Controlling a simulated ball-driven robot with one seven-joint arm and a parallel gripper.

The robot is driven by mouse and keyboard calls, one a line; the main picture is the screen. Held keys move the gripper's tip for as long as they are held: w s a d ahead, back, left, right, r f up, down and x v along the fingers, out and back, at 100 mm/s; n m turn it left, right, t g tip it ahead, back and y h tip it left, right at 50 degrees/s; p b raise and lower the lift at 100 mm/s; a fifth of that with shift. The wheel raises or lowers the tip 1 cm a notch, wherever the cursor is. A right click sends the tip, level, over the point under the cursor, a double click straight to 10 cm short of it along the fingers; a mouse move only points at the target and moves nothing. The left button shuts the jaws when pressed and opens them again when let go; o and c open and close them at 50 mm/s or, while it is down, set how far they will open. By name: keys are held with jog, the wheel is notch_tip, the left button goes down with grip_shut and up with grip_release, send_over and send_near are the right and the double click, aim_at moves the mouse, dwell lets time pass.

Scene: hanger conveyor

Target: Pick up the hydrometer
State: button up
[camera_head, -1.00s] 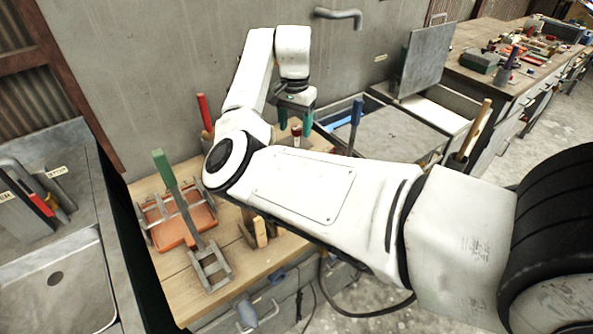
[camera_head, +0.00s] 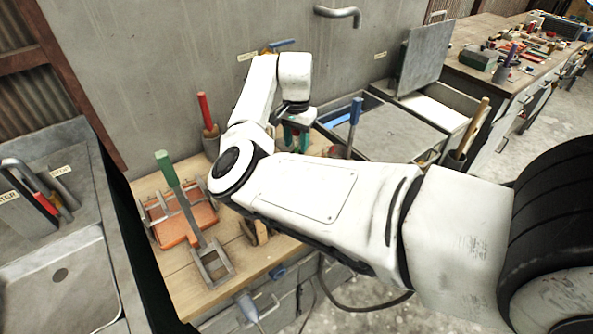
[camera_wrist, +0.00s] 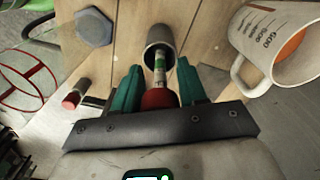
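The hydrometer (camera_wrist: 160,72) shows in the wrist view, with a red bulb end toward my gripper and a narrow stem with a white and green scale. The stem runs into a grey cylindrical holder (camera_wrist: 161,34) on the wooden bench. My gripper (camera_wrist: 157,70) has its two green fingers on either side of the hydrometer, open, with a gap visible on each side of it. In the head view my gripper (camera_head: 296,138) is low over the back of the bench, and the hydrometer cannot be made out there.
A white measuring cup (camera_wrist: 262,58) stands close on the right in the wrist view; a grey hexagonal piece (camera_wrist: 93,27) and a red-ended cylinder (camera_wrist: 72,99) are on the left. In the head view a blue-handled tool (camera_head: 354,125) stands right of my gripper.

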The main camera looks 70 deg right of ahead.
jog(key=c, duration=0.4)
jog(key=shift+r, duration=0.1)
